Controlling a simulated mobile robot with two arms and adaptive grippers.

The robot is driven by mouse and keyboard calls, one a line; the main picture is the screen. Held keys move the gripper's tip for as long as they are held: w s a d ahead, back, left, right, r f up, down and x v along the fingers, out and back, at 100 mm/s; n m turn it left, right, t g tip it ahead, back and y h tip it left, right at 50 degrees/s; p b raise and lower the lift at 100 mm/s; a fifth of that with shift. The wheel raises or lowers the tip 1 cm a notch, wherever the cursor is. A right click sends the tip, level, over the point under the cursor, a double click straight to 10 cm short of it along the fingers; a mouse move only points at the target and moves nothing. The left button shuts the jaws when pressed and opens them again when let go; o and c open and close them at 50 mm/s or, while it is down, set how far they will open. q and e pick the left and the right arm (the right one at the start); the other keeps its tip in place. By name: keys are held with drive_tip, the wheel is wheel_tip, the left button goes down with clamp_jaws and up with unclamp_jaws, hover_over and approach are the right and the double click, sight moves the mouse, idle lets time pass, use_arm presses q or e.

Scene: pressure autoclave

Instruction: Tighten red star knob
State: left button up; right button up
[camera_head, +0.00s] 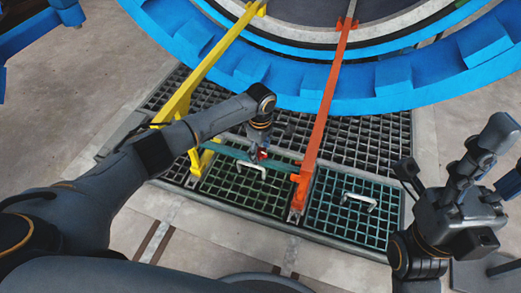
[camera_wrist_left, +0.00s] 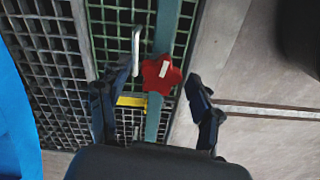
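The red star knob (camera_head: 263,154) shows in the head view as a small red patch just below my left wrist. In the left wrist view the knob (camera_wrist_left: 161,75) is a red five-pointed star with a pale mark, on a teal bar (camera_wrist_left: 165,30). My left gripper (camera_wrist_left: 155,95) is open, with one dark finger on each side of the knob's line. The knob lies between or just beyond the fingertips, and I see no contact. In the head view the left fingers are mostly hidden by the wrist. My right arm is at the right, its gripper's opening unclear.
A dark floor grating (camera_head: 345,225) with white handles (camera_head: 358,201) lies below. A yellow bar (camera_head: 205,65) and an orange bar (camera_head: 322,115) stand either side of the left wrist. The large blue ring (camera_head: 400,85) fills the top. Bare concrete lies around the grating.

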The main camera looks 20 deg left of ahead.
use_arm(q)
drive_tip(key=c, duration=1)
drive_tip(key=shift+c, duration=0.2)
